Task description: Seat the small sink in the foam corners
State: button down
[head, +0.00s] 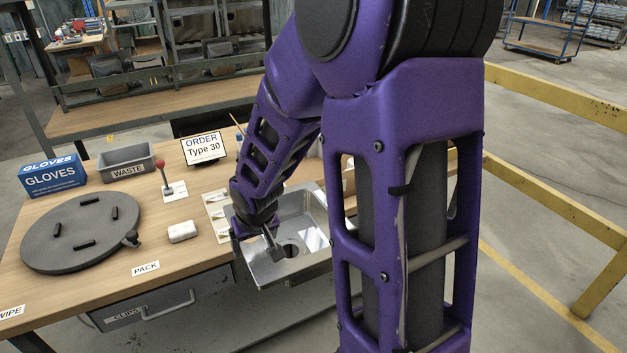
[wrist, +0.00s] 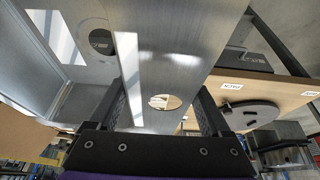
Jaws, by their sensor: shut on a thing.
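The small sink (head: 262,272) is a shiny steel basin with a round drain hole. My gripper (head: 262,236) is shut on its left side, and the sink hangs at the right end of the bench, partly hidden by my arm. In the wrist view the sink (wrist: 185,45) fills the upper middle, with a round hole in the strip between the fingers of my gripper (wrist: 168,92). The foam corners are several small black pieces (head: 85,244) standing on a round dark grey turntable (head: 75,225) at the bench's left. The turntable also shows in the wrist view (wrist: 235,115).
A lever with a red knob (head: 161,166), a grey WASTE bin (head: 126,165), a GLOVES box (head: 52,175) and an ORDER sign (head: 204,148) stand behind. The bench front near the PACK label (head: 145,269) is clear.

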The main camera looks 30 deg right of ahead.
aim_at(304, 179)
jog(key=l, duration=0.3)
jog(key=k+l, duration=0.1)
jog(key=l, duration=0.25)
jog(key=i+l, duration=0.15)
jog(key=l, duration=0.2)
jog(key=i, duration=0.75)
